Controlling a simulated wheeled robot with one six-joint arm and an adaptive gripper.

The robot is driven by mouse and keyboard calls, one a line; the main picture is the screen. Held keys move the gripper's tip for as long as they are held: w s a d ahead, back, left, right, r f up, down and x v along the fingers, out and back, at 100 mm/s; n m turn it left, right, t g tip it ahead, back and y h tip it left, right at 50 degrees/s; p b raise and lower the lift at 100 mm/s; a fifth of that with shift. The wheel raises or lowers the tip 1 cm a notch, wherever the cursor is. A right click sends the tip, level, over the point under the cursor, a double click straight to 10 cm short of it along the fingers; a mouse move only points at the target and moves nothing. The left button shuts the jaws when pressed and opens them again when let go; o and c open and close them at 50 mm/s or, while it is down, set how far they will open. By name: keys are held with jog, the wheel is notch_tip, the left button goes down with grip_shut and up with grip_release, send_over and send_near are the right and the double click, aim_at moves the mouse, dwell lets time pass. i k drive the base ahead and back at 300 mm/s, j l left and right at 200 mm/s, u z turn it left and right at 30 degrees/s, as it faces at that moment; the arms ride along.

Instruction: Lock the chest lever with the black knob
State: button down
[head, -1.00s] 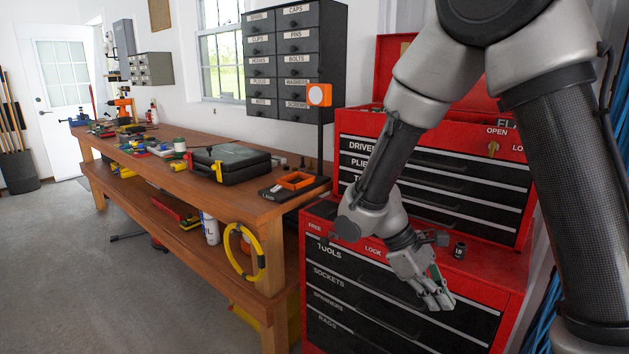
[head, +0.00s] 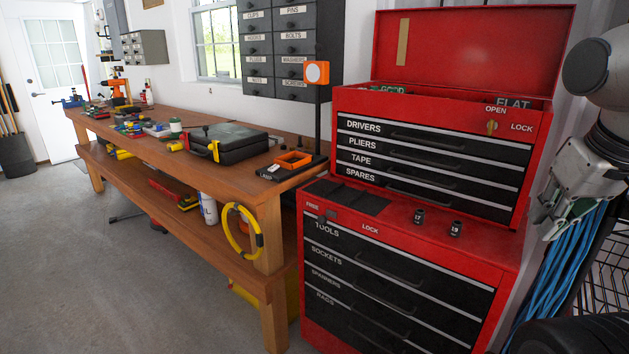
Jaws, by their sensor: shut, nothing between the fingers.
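The red tool chest (head: 400,228) has FREE and LOCK labels on its front rim. A small black knob (head: 331,214) sits near the FREE label, at the left, apart from the LOCK label; its lever is too small to make out. My gripper (head: 556,226) is at the right edge of the head view, clear of the chest and well to the right of the knob. Its fingers look closed, with nothing seen between them.
A red upper chest (head: 434,98) with its lid up stands on the lower one; its brass latch (head: 492,127) lies between OPEN and LOCK. Two black sockets (head: 418,216) (head: 456,229) stand on the ledge. A wooden workbench (head: 240,195) is at left. Blue cables (head: 562,270) hang at right.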

aim_at(321, 219)
jog(key=i+j+u, duration=0.3)
jog(key=i, duration=0.2)
jog(key=i+j+u, duration=0.3)
jog(key=i, duration=0.2)
